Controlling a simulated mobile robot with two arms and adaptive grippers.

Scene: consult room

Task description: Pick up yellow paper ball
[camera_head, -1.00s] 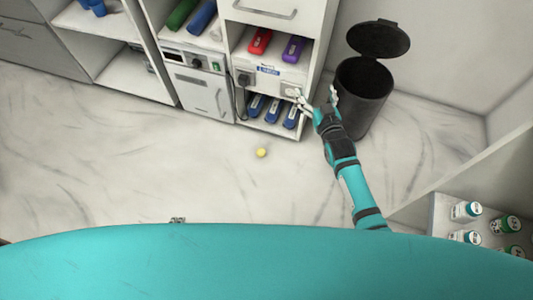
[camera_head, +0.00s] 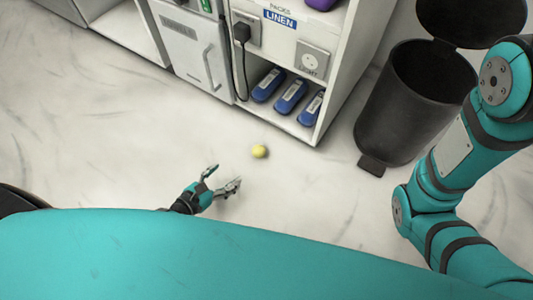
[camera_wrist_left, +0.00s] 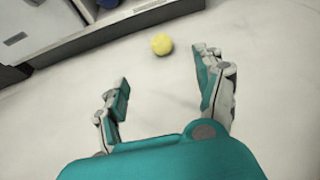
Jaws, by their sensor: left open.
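The yellow paper ball (camera_head: 260,151) lies on the pale marbled floor in front of the open shelf unit. My left gripper (camera_head: 224,179) is low over the floor, open and empty, a little to the left of and nearer than the ball. In the left wrist view the ball (camera_wrist_left: 162,44) is beyond the spread fingertips of the left gripper (camera_wrist_left: 165,82), apart from both. My right arm reaches in at the right of the head view, but its gripper is outside the picture.
A shelf unit (camera_head: 328,104) with blue packs (camera_head: 291,96) on its bottom shelf stands behind the ball. A black pedal bin (camera_head: 408,105) with its lid up is to the right. A cord (camera_head: 242,70) hangs on the unit's front. The floor around the ball is clear.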

